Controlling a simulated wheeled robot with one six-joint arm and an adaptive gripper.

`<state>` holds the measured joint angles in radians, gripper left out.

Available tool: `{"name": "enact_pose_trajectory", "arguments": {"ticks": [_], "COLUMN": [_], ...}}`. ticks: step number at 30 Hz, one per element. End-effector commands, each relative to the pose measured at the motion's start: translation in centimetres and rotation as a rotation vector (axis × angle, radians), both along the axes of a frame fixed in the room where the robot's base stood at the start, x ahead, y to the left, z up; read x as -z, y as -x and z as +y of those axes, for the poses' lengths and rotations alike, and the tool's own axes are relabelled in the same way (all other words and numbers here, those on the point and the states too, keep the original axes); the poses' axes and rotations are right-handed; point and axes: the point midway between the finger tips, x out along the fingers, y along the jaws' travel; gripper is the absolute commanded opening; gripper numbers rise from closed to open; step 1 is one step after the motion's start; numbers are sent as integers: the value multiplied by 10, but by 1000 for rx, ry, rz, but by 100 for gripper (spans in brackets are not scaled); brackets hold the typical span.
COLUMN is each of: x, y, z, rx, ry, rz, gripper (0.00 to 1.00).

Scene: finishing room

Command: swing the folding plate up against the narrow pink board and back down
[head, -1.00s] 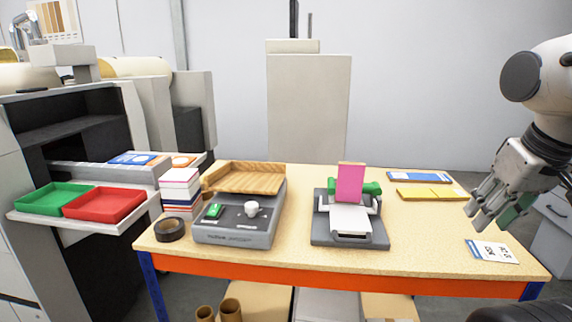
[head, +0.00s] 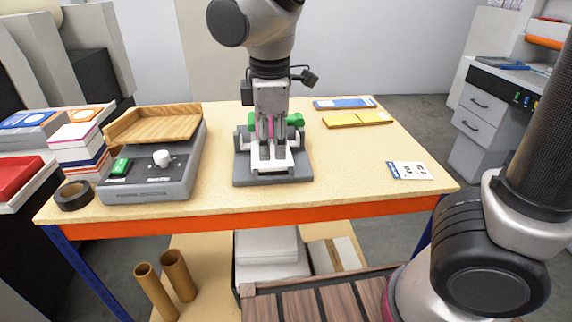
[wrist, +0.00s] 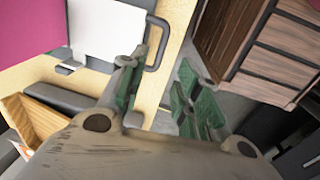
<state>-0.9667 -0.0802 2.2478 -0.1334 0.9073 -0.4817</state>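The small grey folding device (head: 300,167) stands on the table with green parts (head: 294,119) at its back. My gripper (head: 272,156) points down right over it and hides most of the folding plate and the pink board. A strip of the narrow pink board (head: 270,125) shows behind the fingers. In the wrist view, the pink board (wrist: 30,30) is at the upper left, beside the white folding plate (wrist: 100,30) with its dark handle loop (wrist: 160,42). My gripper (wrist: 160,85) is open there, its green-padded fingers apart, one close to the handle; contact is unclear.
A grey device with a wooden tray (head: 155,125) stands left of the folding device, with a dark tape roll (head: 75,195) beside it. Blue (head: 345,103) and yellow (head: 357,119) pads and a printed card (head: 408,170) lie right. The table between is clear.

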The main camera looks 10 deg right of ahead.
Motion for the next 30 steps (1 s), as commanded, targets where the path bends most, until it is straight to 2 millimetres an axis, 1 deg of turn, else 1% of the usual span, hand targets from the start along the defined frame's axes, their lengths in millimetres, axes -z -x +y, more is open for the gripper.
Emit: {"name": "enact_pose_trajectory", "arguments": {"ticks": [2, 5, 12, 15, 19, 27, 29, 30], "x": [4, 15, 55, 68, 77, 78, 78, 78], "y": [0, -2, -6, -8, -10, -10, -10, -10], "z": [0, -1, -2, -2, -2, -1, -2, -1], "rx": [-26, -32, -28, -28, -28, -27, -27, -27], "ry": [5, 7, 9, 8, 5, 4, 4, 4], "rz": [1, 3, 3, 2, 1, 1, 1, 1], "gripper": [33, 33, 33, 33, 33, 33, 22, 14]}}
